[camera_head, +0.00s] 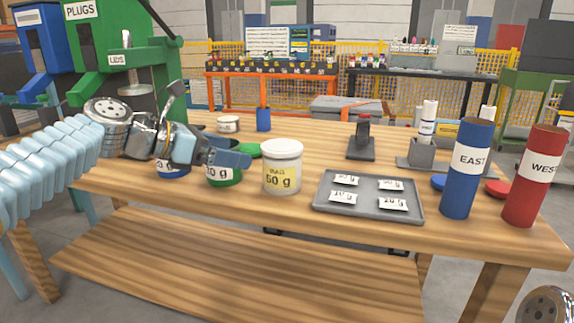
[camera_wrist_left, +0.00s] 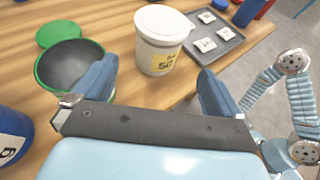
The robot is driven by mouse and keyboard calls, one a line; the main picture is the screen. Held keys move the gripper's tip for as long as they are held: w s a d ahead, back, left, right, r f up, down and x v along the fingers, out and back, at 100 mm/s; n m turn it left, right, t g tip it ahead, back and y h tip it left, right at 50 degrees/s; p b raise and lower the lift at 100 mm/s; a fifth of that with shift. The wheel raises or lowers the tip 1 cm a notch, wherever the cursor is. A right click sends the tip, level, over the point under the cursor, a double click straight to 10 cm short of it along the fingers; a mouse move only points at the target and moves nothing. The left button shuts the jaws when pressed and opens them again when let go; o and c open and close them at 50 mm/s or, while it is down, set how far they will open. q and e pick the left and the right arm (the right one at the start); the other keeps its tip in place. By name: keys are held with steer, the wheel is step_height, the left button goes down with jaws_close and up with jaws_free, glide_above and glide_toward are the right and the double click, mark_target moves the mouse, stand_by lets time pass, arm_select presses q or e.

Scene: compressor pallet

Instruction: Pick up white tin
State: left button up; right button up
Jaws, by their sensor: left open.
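The white tin (camera_head: 282,170), with a white lid and a yellow "50 g" label, stands upright on the wooden table. It also shows in the left wrist view (camera_wrist_left: 161,42), beyond and between my finger tips. My left gripper (camera_head: 240,158) is open and empty, just left of the white tin in the head view. In the left wrist view its fingers (camera_wrist_left: 157,85) are spread wide, and the tin appears apart from them.
An open green tin (camera_head: 224,176) and a blue tin (camera_head: 172,170) stand left, partly behind my left gripper. A green lid (camera_head: 247,149) lies behind. A grey tray (camera_head: 369,213) with labelled packets is right of the white tin, then blue (camera_head: 460,195) and red (camera_head: 527,200) cylinders.

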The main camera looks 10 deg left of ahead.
mark_target(282, 159)
arm_select(q)
steer(key=b+x, duration=0.1)
steer(key=x, duration=1.2)
steer(key=shift+w+d, duration=0.2)
steer(key=shift+w, duration=0.15)
steer(key=c, duration=0.7)
steer(key=shift+c, duration=0.2)
